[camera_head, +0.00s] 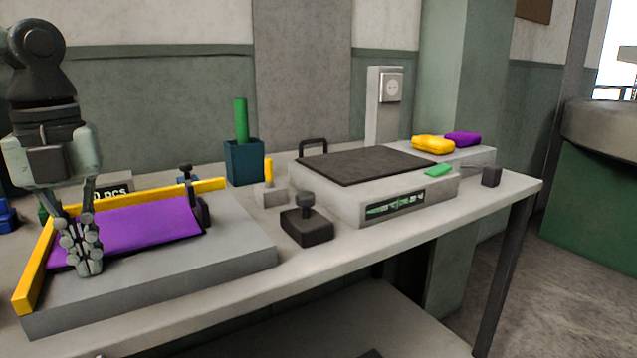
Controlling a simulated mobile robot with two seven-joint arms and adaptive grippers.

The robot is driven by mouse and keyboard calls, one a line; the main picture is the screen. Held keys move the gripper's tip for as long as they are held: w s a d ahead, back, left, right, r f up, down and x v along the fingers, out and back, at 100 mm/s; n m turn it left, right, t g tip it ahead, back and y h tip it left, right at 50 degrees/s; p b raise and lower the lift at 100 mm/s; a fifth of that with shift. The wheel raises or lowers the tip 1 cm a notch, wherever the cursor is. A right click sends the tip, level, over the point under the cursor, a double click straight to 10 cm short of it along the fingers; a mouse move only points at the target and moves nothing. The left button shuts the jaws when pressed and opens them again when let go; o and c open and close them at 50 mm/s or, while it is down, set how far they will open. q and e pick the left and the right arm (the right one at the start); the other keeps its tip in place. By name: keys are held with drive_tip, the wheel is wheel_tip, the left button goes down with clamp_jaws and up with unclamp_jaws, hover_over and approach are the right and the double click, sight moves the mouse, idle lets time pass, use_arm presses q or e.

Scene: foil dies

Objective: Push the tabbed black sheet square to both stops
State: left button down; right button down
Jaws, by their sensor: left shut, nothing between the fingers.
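A purple sheet (148,230) lies on a grey block (190,275) at the left of the table. A dark upright piece (203,212) stands at its right edge. I see no black sheet on this block. Two yellow bars form the stops: one along the left side (33,270), one along the back (208,187). The sheet lies close to both; I cannot tell whether it touches them. My left gripper (90,272) is shut and empty, pointing down over the sheet's front left part and hiding some of it. My right gripper is out of view.
A pale box (345,205) with a dark top plate (365,166) stands mid-table. Between it and the block are a black knobbed weight (307,228), a small yellow-handled tool (268,172) and a blue cup (243,163). Yellow (433,144) and purple (463,139) bundles lie behind.

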use_arm(q)
drive_tip(key=shift+w+a, duration=0.35)
drive_tip(key=shift+w, duration=0.25)
drive_tip(key=shift+w+a, duration=0.35)
drive_tip(key=shift+w, duration=0.2)
drive_tip(key=shift+s+d, duration=0.3)
drive_tip(key=shift+s, duration=0.15)
wheel_tip(320, 180, up, 8)
drive_tip(key=p, duration=0.4)
drive_tip(key=shift+p, duration=0.4)
